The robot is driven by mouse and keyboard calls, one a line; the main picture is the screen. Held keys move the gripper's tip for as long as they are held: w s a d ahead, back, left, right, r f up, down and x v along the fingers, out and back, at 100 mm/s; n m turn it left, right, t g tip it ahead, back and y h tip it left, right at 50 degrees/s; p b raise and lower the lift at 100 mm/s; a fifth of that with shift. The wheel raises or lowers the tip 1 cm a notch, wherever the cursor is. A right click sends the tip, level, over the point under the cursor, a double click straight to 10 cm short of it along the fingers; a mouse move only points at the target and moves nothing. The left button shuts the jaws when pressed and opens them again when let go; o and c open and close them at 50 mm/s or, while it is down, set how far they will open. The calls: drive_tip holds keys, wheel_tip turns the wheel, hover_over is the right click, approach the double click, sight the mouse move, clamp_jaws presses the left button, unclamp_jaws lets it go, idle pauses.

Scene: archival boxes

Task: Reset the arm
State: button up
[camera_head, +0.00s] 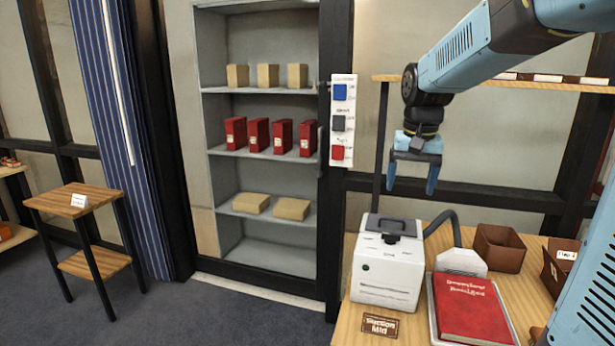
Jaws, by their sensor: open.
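My gripper (411,188) hangs from my blue arm at the upper right, pointing down. Its two blue fingers are apart, with nothing between them. It is above and behind the white machine (385,275) on the wooden table, apart from everything as far as I can see. My arm reaches in from the top right corner, bent at a dark joint above the gripper.
A red book (470,306) lies on a tray on the table (345,325), near brown boxes (499,248). A grey shelf (262,190) holds red boxes (257,134) and tan boxes (268,75). A side table (85,200) stands left. The carpet between is clear.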

drive_tip(key=s+f+n+t, duration=0.1)
drive_tip(key=s+t, duration=0.3)
drive_tip(key=s, duration=1.7)
drive_tip(key=shift+n, duration=0.9)
drive_tip(key=shift+f, duration=0.1)
